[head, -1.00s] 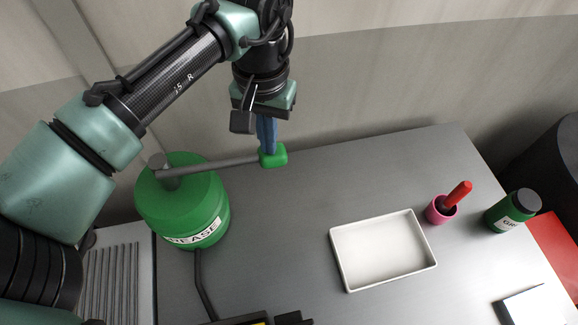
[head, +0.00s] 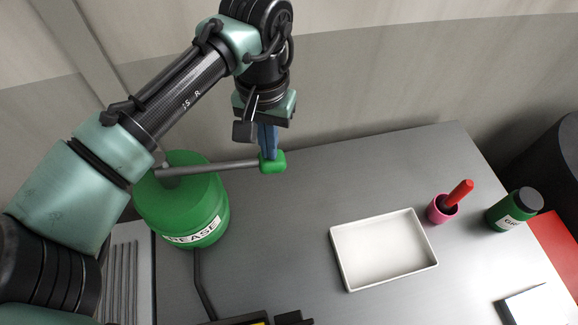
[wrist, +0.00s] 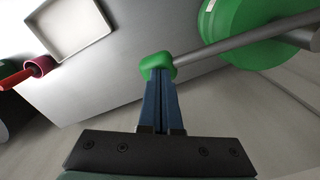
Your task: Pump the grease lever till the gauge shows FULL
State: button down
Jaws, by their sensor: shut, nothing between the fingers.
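The green grease pump (head: 185,212) stands at the left of the grey table, with a white label reading GREASE. Its grey lever (head: 222,166) runs out to the right and ends in a green handle (head: 272,163). My gripper (head: 269,155) points down at the handle with its blue fingers together and tips touching or right above it. In the wrist view the shut fingers (wrist: 158,88) meet the green handle (wrist: 157,66), and the lever leads off to the pump. I cannot tell exact contact. No readable gauge face shows.
A white tray (head: 336,262) lies mid-table. Right of it are a pink cup (head: 436,212) with a red stick and a green bottle (head: 505,215) with a dark cap. A dark hose (head: 201,285) runs from the pump to a dark device (head: 291,319) at the bottom edge.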

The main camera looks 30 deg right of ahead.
notch_tip(320, 180, up, 9)
jog(key=p, duration=0.8)
jog(key=shift+f, duration=0.1)
jog(key=shift+f+b, duration=2.7)
jog(key=shift+f, duration=2.25)
notch_tip(320, 180, up, 10)
jog(key=p, duration=0.9)
jog(key=shift+p, duration=0.3)
jog(key=shift+f+b, duration=2.85)
jog(key=shift+f, duration=2.15)
notch_tip(320, 180, up, 10)
jog(key=p, duration=0.9)
